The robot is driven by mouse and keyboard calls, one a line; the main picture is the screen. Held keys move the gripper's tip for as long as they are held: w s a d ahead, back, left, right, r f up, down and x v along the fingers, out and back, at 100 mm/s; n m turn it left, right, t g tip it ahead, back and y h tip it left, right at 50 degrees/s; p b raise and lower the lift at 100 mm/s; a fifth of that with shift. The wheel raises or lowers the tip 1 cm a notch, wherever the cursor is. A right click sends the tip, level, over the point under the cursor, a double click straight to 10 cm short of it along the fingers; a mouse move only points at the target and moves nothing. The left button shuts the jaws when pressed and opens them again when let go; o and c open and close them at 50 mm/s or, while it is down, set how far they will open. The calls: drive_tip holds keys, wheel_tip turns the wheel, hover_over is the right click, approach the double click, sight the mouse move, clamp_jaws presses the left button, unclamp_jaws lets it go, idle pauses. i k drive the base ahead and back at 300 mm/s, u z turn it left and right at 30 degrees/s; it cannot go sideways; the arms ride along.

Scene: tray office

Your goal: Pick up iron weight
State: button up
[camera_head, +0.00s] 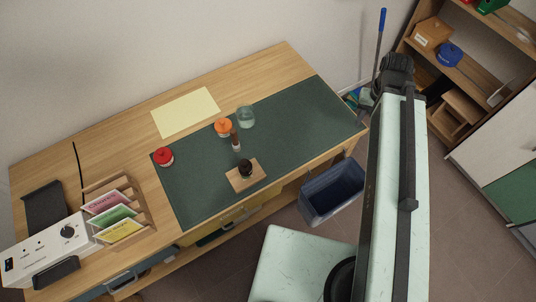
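A small dark rounded object (246,167), which looks like the iron weight, stands on a small wooden board (240,184). The board lies on the dark green mat (195,195) near the front edge of the desk. The weight is small in this view, so its fine shape is hard to tell. My gripper cannot be made out. My pale green body and a dark arm part fill the right of the view, to the right of the desk and apart from the weight.
Behind the weight stand a brown-topped slim item (235,138), an orange-lidded jar (223,127) and a glass jar (246,118). A red-lidded pot (164,156) is to the left. A blue-grey bin (333,190) stands right of the desk. The mat's right part is clear.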

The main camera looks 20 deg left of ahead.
sight(246, 166)
drive_tip(key=z, duration=0.65)
drive_tip(key=k, duration=2.45)
drive_tip(key=u, duration=2.2)
